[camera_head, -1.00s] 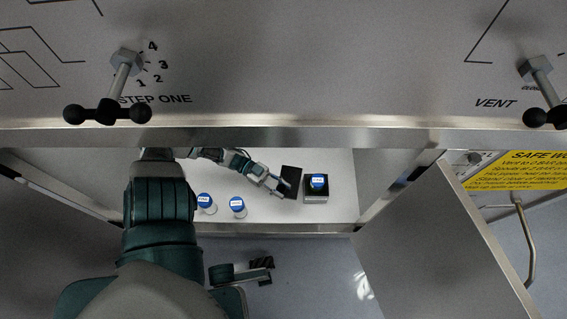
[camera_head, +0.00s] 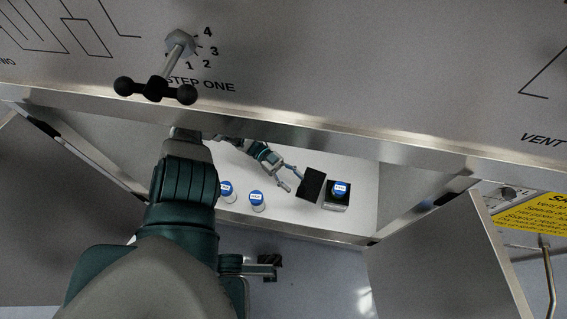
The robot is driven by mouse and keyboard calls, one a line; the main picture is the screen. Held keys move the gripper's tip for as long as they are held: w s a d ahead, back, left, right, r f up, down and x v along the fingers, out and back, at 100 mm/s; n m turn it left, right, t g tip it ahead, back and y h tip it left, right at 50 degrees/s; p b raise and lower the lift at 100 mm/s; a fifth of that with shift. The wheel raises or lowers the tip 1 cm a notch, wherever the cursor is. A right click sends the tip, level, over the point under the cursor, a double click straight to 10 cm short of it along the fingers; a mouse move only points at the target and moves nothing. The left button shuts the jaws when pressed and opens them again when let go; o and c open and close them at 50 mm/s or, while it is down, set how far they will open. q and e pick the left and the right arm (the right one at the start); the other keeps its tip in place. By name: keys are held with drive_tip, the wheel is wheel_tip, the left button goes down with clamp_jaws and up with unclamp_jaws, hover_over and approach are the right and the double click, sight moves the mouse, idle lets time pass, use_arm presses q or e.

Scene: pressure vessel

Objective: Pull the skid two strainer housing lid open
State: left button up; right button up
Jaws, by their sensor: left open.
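The strainer housing (camera_head: 336,207) is a small dark box on the white cabinet floor, with a blue-capped bottle (camera_head: 339,188) showing in its opening. A flat black lid (camera_head: 311,187) stands out from the box's left side, swung away from the opening. My left gripper (camera_head: 294,183) is just left of the lid, with its fingers spread and nothing between them. One fingertip is very close to the lid's left edge; I cannot tell if it touches. My right gripper is not in view.
Two blue-capped bottles (camera_head: 227,190) (camera_head: 257,201) stand left of the box, below my left forearm. The cabinet's upper edge (camera_head: 300,140) and front lip (camera_head: 300,233) bound the opening. An open door panel (camera_head: 440,255) is at right. A black-handled valve (camera_head: 157,89) is above.

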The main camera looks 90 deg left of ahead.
use_arm(q)
drive_tip(key=v, duration=0.7)
idle(0.3)
